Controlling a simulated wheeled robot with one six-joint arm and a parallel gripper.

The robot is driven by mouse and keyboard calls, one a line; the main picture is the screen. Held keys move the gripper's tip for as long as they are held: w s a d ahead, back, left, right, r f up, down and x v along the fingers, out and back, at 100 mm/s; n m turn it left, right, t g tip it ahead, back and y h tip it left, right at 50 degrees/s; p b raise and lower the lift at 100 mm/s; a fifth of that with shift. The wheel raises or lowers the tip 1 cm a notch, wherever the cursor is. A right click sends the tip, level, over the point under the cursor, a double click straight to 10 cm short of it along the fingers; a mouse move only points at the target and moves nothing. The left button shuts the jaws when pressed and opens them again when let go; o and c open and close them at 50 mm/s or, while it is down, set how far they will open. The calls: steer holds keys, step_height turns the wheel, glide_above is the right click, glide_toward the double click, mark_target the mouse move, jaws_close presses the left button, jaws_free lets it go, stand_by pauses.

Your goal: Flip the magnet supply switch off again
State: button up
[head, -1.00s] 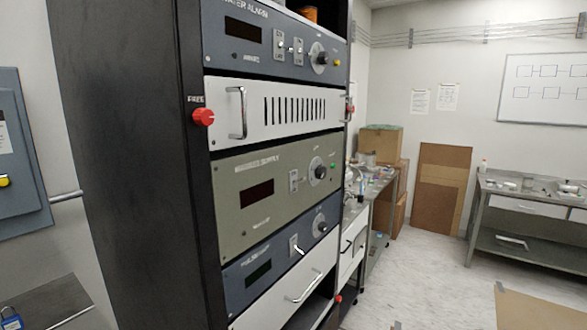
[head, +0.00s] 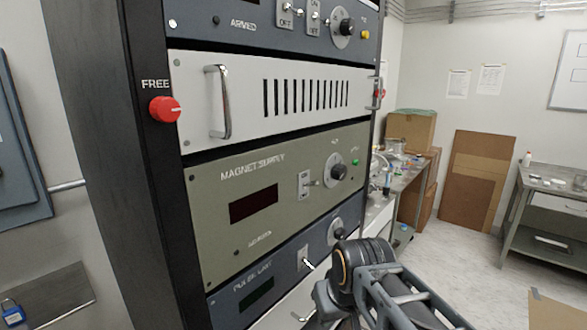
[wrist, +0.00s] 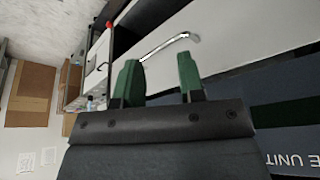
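The olive magnet supply panel (head: 219,212) is mid-rack in the head view. Its small toggle switch (head: 304,184) sits on a pale plate between the dark display (head: 253,203) and a black knob (head: 336,168). The lever's on or off position is too small to tell. A small green lamp (head: 355,162) shows at the panel's right. My gripper (wrist: 158,70) is in the wrist view, its two green fingers apart with nothing between them. It is near the white drawer and pulse unit, away from the magnet supply switch, which the wrist view does not show.
The pulse unit panel (head: 225,301) lies just below, with its own switch (head: 304,258). A red FREE knob (head: 165,109) is on the rack's side post. A metal handle (head: 219,103) juts from the white panel above. A drawer handle (wrist: 170,44) is close beyond my fingers.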

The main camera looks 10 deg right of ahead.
mark_target(317, 182)
steer(key=w+d+r+n+y+p, duration=0.1)
steer(key=w+r+n+p, duration=0.15)
steer(key=r, duration=1.55)
steer(key=w+d+r+n+y+p, duration=0.15)
steer(key=r+n+p, duration=0.25)
steer(key=r, duration=1.4)
steer(key=shift+g, duration=0.3)
steer(key=b+x, duration=0.1)
steer(key=x, duration=0.3)
steer(key=b+x, duration=0.1)
steer(key=x, duration=0.4)
steer(key=a+b+x, duration=0.1)
steer(key=x, duration=0.3)
steer(key=shift+w, duration=0.45)
steer(key=shift+c, duration=0.3)
jaws_close()
